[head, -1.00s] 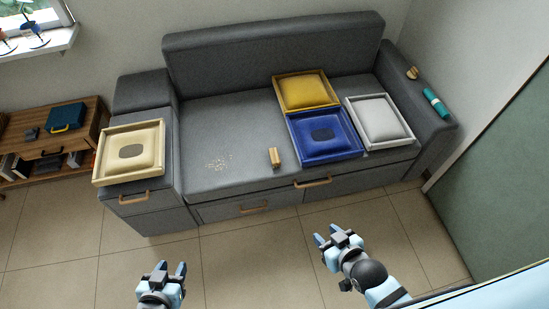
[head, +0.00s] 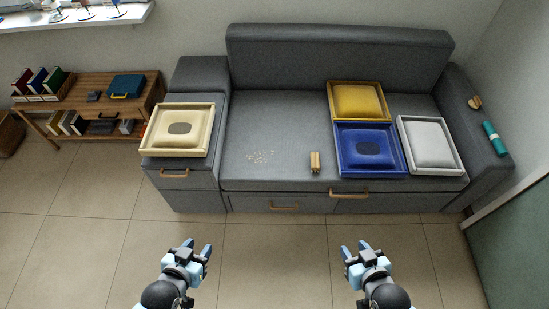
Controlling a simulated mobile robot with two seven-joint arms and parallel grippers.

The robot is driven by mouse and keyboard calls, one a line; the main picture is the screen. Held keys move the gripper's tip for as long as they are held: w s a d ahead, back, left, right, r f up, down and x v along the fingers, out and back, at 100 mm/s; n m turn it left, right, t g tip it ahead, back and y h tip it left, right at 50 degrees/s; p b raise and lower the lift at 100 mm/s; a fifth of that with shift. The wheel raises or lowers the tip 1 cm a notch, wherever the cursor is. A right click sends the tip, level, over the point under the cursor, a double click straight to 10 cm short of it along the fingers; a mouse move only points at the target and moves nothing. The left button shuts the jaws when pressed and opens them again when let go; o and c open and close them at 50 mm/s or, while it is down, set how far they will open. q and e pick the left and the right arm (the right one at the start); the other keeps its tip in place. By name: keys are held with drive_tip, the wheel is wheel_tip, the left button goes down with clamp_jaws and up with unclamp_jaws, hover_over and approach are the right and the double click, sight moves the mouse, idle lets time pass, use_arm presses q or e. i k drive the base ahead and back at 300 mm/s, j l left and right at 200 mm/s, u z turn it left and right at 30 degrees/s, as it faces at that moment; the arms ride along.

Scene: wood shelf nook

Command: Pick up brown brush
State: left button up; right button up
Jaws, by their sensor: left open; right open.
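A small brown brush (head: 315,162) stands on the grey sofa seat, just left of the blue tray. A second small brown item (head: 475,102) lies on the sofa's right armrest; I cannot tell what it is. My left gripper (head: 196,249) is open and empty over the floor, in front of the sofa and to the left of the brush. My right gripper (head: 361,249) is open and empty over the floor, in front of the sofa and slightly right of the brush. Both are well apart from the brush.
Crumbs (head: 261,157) lie on the sofa seat (head: 285,120). Blue (head: 368,173), yellow (head: 384,115) and white (head: 458,160) cushioned trays sit on the right; a cream one (head: 150,140) sits left. A teal roll (head: 495,138) is on the armrest. The tiled floor (head: 275,265) is clear.

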sight(315, 164)
drive_tip(key=i+l+u, duration=0.25)
drive_tip(key=i+l, duration=0.3)
drive_tip(key=i+l+u, duration=0.3)
drive_tip(key=i+l, duration=0.2)
drive_tip(key=l, duration=0.2)
